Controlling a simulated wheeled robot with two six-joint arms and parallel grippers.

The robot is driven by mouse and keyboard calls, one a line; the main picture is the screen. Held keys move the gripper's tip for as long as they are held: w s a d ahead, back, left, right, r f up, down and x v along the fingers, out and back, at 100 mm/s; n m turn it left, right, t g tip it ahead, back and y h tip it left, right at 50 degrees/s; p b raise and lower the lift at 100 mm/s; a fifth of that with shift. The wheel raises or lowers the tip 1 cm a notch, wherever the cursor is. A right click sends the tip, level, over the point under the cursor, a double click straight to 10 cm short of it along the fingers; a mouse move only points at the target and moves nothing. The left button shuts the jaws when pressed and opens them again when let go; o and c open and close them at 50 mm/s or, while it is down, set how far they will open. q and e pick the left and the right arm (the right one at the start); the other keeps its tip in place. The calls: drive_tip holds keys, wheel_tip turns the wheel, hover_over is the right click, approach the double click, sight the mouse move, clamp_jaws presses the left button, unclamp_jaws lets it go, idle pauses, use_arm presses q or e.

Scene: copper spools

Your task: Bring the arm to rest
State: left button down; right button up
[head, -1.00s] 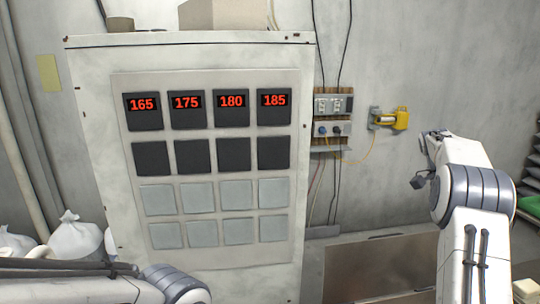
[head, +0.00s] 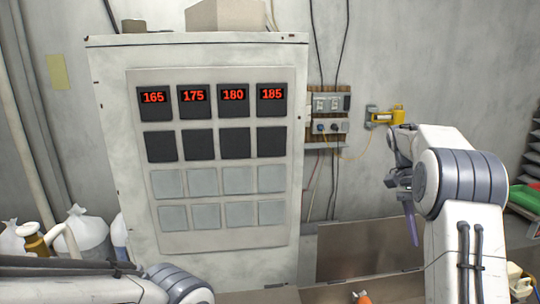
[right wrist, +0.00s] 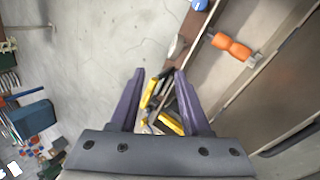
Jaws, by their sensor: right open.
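My right arm (head: 470,190) stands raised at the right of the head view. Its gripper (head: 410,225) hangs at the left of the arm, with a purple finger pointing down. In the right wrist view the right gripper (right wrist: 155,75) has its two purple fingers apart, with nothing held between them. Yellow and black tools (right wrist: 170,122) show beyond the fingers. My left arm (head: 110,285) lies low along the bottom left of the head view. The left gripper is not seen.
A white cabinet (head: 115,130) with red displays stands ahead. A yellow device (head: 386,116) is on the wall. White bags (head: 82,230) stand at left. An orange-handled tool (right wrist: 232,46) lies at the right in the wrist view. A green item (head: 525,197) sits at far right.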

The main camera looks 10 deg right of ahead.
drive_tip(key=s+a+f+n+t+b, duration=0.25)
drive_tip(key=a+n, duration=0.35)
drive_tip(key=a, duration=0.6)
drive_tip(key=s+a+f+n+t+b, duration=0.1)
drive_tip(key=a+f+n, duration=0.3)
drive_tip(key=a, duration=0.8)
drive_tip(key=s+a+f+n+t+y+b, duration=0.1)
drive_tip(key=s+a+f+n, duration=0.3)
drive_tip(key=s, duration=0.5)
drive_tip(key=s+a+f+n+t+y+b, duration=0.1)
drive_tip(key=s+a+f+n, duration=0.3)
drive_tip(key=s+a+n, duration=0.3)
drive_tip(key=s, duration=0.3)
drive_tip(key=shift+s+a+n+b, duration=0.25)
drive_tip(key=shift+n+b, duration=0.05)
drive_tip(key=shift+b, duration=0.1)
drive_tip(key=shift+d, duration=0.15)
